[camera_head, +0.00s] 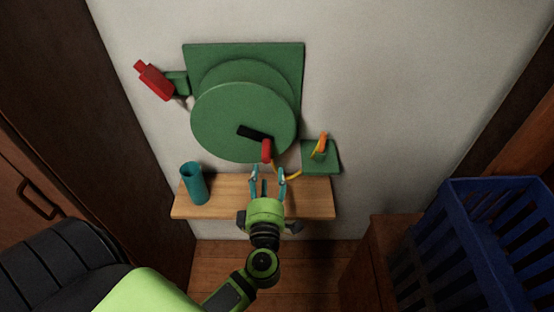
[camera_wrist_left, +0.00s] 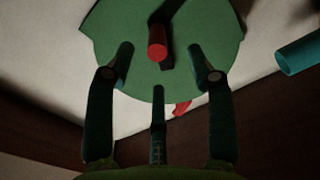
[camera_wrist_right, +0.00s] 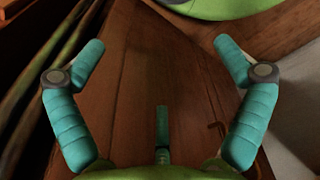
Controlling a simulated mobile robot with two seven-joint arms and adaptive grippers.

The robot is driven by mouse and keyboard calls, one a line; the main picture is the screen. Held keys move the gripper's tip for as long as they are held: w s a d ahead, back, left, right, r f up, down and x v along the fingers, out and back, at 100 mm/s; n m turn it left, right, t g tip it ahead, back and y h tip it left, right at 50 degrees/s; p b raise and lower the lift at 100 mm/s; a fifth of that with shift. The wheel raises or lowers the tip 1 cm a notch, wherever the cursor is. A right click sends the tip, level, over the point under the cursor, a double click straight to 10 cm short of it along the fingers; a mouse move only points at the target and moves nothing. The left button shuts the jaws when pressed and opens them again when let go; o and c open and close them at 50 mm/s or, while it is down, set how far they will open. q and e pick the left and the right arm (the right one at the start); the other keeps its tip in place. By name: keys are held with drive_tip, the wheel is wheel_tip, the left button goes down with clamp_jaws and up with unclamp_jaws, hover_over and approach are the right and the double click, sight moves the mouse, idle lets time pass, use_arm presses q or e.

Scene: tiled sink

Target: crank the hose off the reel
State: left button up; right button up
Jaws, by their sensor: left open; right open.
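A green hose reel (camera_head: 235,115) is mounted on the wall. A black crank arm (camera_head: 252,132) on its face ends in a red handle (camera_head: 267,151). A yellow-orange hose (camera_head: 288,175) shows below the reel, with an orange end (camera_head: 322,143) at a green wall plate (camera_head: 332,158). My left gripper (camera_head: 269,176) is open just below the red handle. In the left wrist view the handle (camera_wrist_left: 157,43) appears between the spread fingertips (camera_wrist_left: 161,52); I cannot tell if they touch. My right gripper (camera_wrist_right: 160,50) is open and empty, away from the reel.
A wooden shelf (camera_head: 230,208) sits under the reel, with a teal cup (camera_head: 194,184) at its left. A red piece (camera_head: 153,81) on a green bracket juts out left of the reel. A blue crate (camera_head: 480,200) stands at right. A dark cabinet (camera_head: 60,190) is at left.

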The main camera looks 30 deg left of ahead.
sight(267, 150)
use_arm(q)
drive_tip(key=shift+a+r, duration=0.25)
drive_tip(key=shift+r, duration=0.15)
drive_tip(key=shift+x, duration=1.1)
drive_tip(key=x, duration=0.5)
drive_tip(key=shift+w+a, duration=0.15)
drive_tip(key=shift+w, duration=0.2)
drive_tip(key=shift+w+a+f, duration=0.1)
drive_tip(key=shift+w+a, duration=0.15)
drive_tip(key=shift+w, duration=0.25)
drive_tip(key=c, duration=1)
drive_tip(key=shift+c, duration=0.3)
use_arm(e)
drive_tip(key=s, duration=0.3)
drive_tip(key=shift+d, duration=0.25)
